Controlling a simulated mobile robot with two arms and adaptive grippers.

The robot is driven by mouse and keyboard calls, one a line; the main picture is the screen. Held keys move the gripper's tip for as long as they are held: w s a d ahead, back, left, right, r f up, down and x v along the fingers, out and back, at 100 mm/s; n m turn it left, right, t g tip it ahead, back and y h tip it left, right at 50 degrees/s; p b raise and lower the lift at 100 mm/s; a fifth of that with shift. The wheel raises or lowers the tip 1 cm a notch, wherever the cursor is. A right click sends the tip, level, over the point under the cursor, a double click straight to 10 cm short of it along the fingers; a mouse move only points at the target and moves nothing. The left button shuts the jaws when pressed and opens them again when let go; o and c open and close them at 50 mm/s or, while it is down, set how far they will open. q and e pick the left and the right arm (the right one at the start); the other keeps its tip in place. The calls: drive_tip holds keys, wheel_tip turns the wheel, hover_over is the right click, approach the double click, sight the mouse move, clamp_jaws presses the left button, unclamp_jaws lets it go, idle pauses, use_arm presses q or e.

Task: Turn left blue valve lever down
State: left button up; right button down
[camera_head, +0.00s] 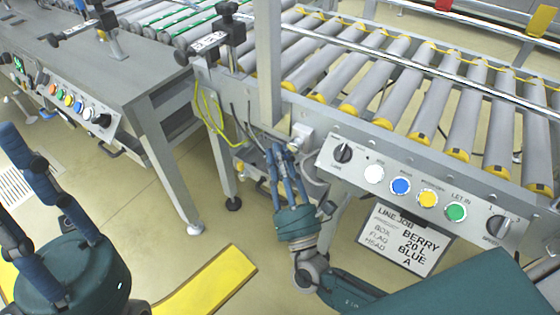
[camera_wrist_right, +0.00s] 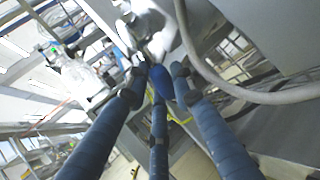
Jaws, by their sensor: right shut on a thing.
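The blue valve lever (camera_wrist_right: 161,82) shows between my fingertips in the right wrist view, below a pale metal fitting (camera_wrist_right: 150,25). My right gripper (camera_head: 280,160) reaches up under the roller conveyor, left of the button panel, and its blue fingers are shut on the lever. In the head view the fingers hide the lever, so its angle is hard to tell. The right wrist view shows the three fingers (camera_wrist_right: 158,100) close around it. My left gripper (camera_head: 12,170) is at the left edge, partly cut off, with its visible fingers apart and empty, far from the valve.
The button panel (camera_head: 385,190) and a hanging job sign (camera_head: 405,240) are close to the right of my right gripper. A grey hose (camera_wrist_right: 225,92) curves beside the fingers. Yellow-green cables (camera_head: 211,120) hang to the left. A grey machine table (camera_head: 110,75) stands at left.

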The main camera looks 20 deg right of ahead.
drive_tip(key=shift+a+f, duration=0.1)
drive_tip(key=shift+a, duration=0.1)
idle(0.5)
drive_tip(key=c, duration=1.5)
unclamp_jaws()
drive_tip(key=shift+o, duration=0.2)
drive_tip(key=shift+d, duration=0.1)
